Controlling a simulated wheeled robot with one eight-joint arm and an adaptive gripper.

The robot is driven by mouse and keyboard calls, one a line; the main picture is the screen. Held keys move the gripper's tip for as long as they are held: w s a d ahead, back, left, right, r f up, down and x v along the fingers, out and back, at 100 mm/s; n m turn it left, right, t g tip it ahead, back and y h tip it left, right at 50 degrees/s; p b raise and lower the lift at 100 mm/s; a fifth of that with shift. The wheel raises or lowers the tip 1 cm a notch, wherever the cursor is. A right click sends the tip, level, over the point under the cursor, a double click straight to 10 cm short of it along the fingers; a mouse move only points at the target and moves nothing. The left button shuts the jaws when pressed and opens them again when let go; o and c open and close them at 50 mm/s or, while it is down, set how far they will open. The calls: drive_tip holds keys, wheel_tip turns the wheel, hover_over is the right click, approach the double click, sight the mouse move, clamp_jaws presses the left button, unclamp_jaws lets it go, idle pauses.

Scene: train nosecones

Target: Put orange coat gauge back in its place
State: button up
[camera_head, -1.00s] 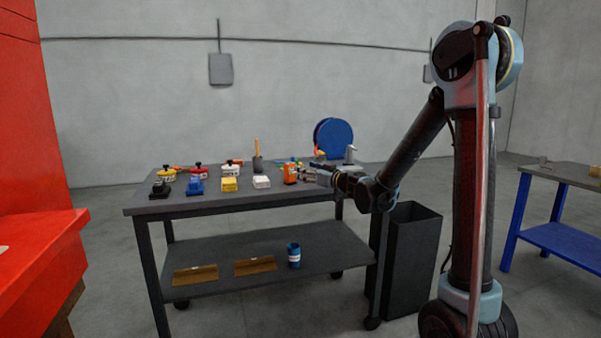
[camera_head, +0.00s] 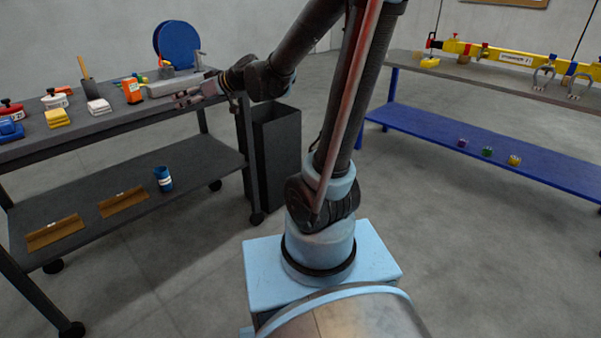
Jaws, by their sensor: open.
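The orange coat gauge (camera_head: 132,90) looks like a small upright orange block with a pale label. It stands on the grey cart's top (camera_head: 110,124), toward the back right. My gripper (camera_head: 179,100) is at the right end of the cart top, to the right of the gauge and apart from it. Its jaws are open and hold nothing that I can see. The fingers are small in this view, and their height above the top is hard to tell. I cannot make out a marked place for the gauge.
A black bin (camera_head: 275,150) is beside the cart.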

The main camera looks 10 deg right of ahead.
drive_tip(key=s+d+f+m+g+h, duration=0.1)
drive_tip(key=s+d+f+m+h, duration=0.2)
drive_tip(key=s+d, duration=0.5)
drive_tip(key=s+d+f+m+g+h, duration=0.2)
drive_tip(key=s+d+f, duration=0.6)
drive_tip(key=d, duration=0.4)
drive_tip(key=s+d+f+m+g+h, duration=0.1)
drive_tip(key=s+d+f+m+h, duration=0.4)
drive_tip(key=s+d, duration=0.4)
drive_tip(key=shift+d+f+g+h, duration=0.45)
drive_tip(key=shift+d+h, duration=0.2)
drive_tip(key=shift+h, duration=0.15)
